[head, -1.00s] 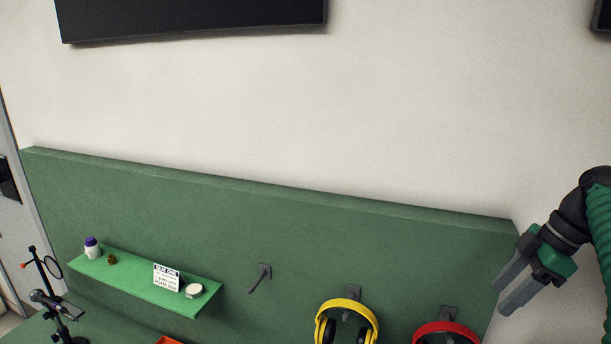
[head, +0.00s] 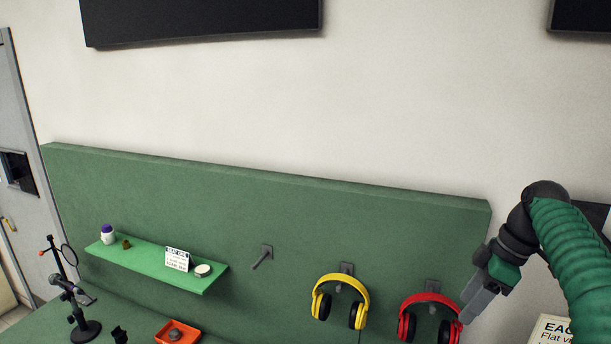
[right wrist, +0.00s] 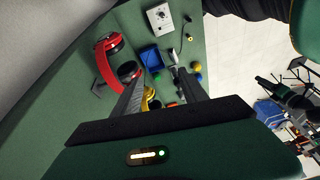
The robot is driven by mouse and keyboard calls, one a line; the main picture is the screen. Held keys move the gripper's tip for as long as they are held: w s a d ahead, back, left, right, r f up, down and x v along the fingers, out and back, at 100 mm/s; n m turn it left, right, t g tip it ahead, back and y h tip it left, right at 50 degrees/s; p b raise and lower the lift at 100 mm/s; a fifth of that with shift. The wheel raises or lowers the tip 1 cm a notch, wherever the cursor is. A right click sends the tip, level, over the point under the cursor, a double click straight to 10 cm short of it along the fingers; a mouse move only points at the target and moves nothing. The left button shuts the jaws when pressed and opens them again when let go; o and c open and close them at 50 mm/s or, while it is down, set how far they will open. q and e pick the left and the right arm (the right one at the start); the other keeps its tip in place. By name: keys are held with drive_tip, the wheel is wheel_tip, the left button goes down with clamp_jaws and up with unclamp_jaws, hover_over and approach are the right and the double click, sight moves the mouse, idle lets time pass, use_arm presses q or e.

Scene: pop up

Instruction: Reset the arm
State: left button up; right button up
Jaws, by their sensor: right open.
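My right gripper (head: 474,300) is at the right of the head view, in front of the green back panel's right end and beside the red headphones (head: 428,316). In the right wrist view its two fingers (right wrist: 160,88) are spread apart with nothing held between them. The red headphones also show in the right wrist view (right wrist: 106,62), left of the fingers. My left gripper is in neither view.
Yellow headphones (head: 341,301) hang left of the red ones, and an empty hook (head: 262,257) is further left. A green shelf (head: 150,268) holds small items. A microphone stand (head: 85,328) and an orange tray (head: 177,335) are below. A blue bin (right wrist: 150,56) shows in the wrist view.

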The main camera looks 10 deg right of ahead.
drive_tip(key=a+f+m+h+b, duration=0.1)
drive_tip(key=a+f+m+b, duration=0.15)
drive_tip(key=a+f, duration=0.5)
drive_tip(key=a+f+m+h+b, duration=0.1)
drive_tip(key=a+f+m+b, duration=0.3)
drive_tip(key=f, duration=0.7)
drive_tip(key=s+a+f+m+b, duration=0.2)
drive_tip(key=s+a+f, duration=0.2)
drive_tip(key=s+f, duration=0.4)
drive_tip(key=s+a+f+m+t+h+b, duration=0.1)
drive_tip(key=s+a+f+m+b, duration=0.1)
drive_tip(key=s+a+f, duration=0.3)
drive_tip(key=s+f+b, duration=0.1)
drive_tip(key=s+f, duration=0.2)
drive_tip(key=f, duration=0.3)
drive_tip(key=shift+s+f, duration=0.3)
drive_tip(key=shift+s, duration=0.1)
drive_tip(key=shift+w, duration=0.15)
drive_tip(key=shift+a, duration=0.2)
drive_tip(key=shift+d, duration=0.1)
